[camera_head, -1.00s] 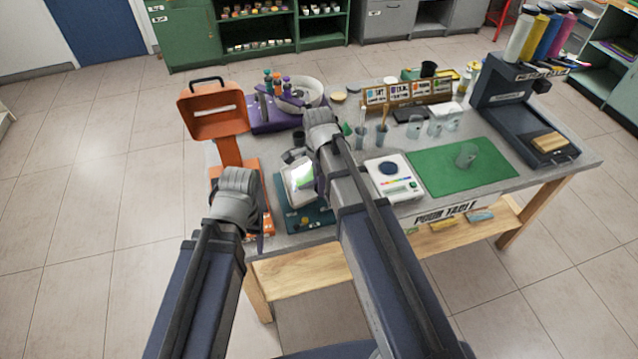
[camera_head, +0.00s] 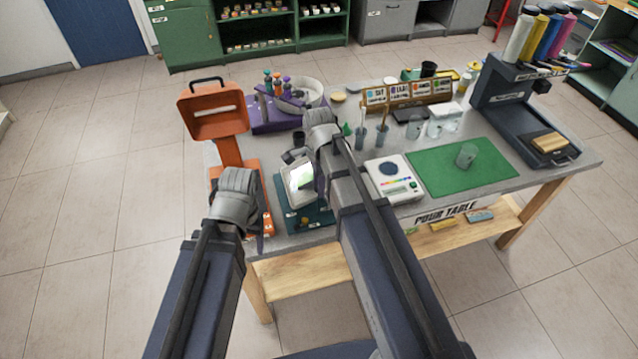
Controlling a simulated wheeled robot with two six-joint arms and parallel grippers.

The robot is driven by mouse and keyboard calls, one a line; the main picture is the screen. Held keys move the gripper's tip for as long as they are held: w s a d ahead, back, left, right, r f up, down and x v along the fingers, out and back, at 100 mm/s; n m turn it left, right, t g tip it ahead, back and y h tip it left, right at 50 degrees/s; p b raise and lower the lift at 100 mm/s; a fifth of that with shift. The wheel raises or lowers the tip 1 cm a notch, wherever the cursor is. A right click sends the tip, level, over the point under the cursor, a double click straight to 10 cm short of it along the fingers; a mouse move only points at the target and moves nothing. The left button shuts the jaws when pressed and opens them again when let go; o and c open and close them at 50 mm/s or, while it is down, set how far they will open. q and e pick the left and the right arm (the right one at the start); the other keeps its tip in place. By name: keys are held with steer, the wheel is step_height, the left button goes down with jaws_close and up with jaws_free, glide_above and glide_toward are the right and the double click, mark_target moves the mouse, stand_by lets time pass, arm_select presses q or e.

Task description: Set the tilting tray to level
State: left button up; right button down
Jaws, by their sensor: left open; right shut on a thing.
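The tilting tray (camera_head: 299,181) is a pale, shiny plate on a dark teal base (camera_head: 318,218), near the front left of the table. It looks tilted; its exact angle is hard to read. My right gripper (camera_head: 319,180) is at the tray's right edge, shut on it, with its fingers mostly hidden behind my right forearm. My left gripper (camera_head: 261,236) is open, left of the teal base and beside the orange stand (camera_head: 230,148). My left wrist hides most of its fingers.
A white scale (camera_head: 393,180) and a green mat (camera_head: 462,167) lie to the right of the base. A purple stand (camera_head: 268,122) is behind, and cups with sticks (camera_head: 361,141) stand behind the scale. The orange stand is close to my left arm.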

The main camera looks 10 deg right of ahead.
stand_by(0.3)
steer(key=shift+d+r+y, duration=0.15)
steer(key=shift+d+y, duration=0.65)
steer(key=shift+d, duration=0.1)
steer(key=shift+w+d+y+b, duration=0.1)
steer(key=shift+d+y+b, duration=0.2)
steer(key=shift+d+y, duration=0.75)
steer(key=shift+y, duration=0.25)
steer(key=c, duration=0.6)
jaws_free()
steer(key=shift+o, duration=0.2)
steer(key=shift+r, duration=0.15)
